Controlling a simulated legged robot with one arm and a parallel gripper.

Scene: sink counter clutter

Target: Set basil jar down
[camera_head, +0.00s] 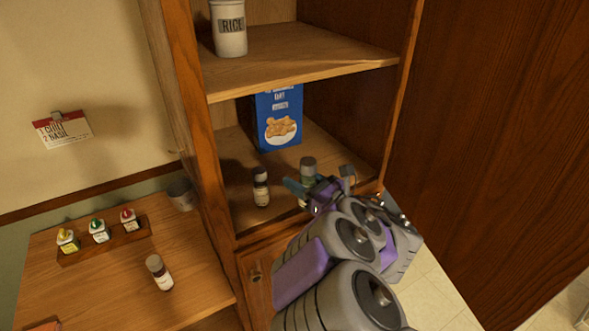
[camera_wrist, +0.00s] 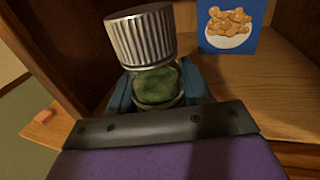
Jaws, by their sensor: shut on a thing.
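The basil jar (camera_wrist: 157,85) has a ribbed metal lid and green contents. It sits upright or slightly tilted between the fingers of my gripper (camera_wrist: 155,95) in the wrist view. In the head view the jar (camera_head: 308,168) shows its grey lid above my gripper (camera_head: 318,188), at the front of the lower cabinet shelf (camera_head: 228,150). My gripper is shut on the jar. The jar's base is hidden, so I cannot tell whether it touches the shelf.
A small brown-and-white bottle (camera_head: 261,188) stands left of the jar on the same shelf. A blue box (camera_head: 279,118) stands behind. A rice canister (camera_head: 229,30) is on the upper shelf. The counter (camera_head: 110,275) at left holds another bottle (camera_head: 159,272) and a rack (camera_head: 105,242) of small bottles.

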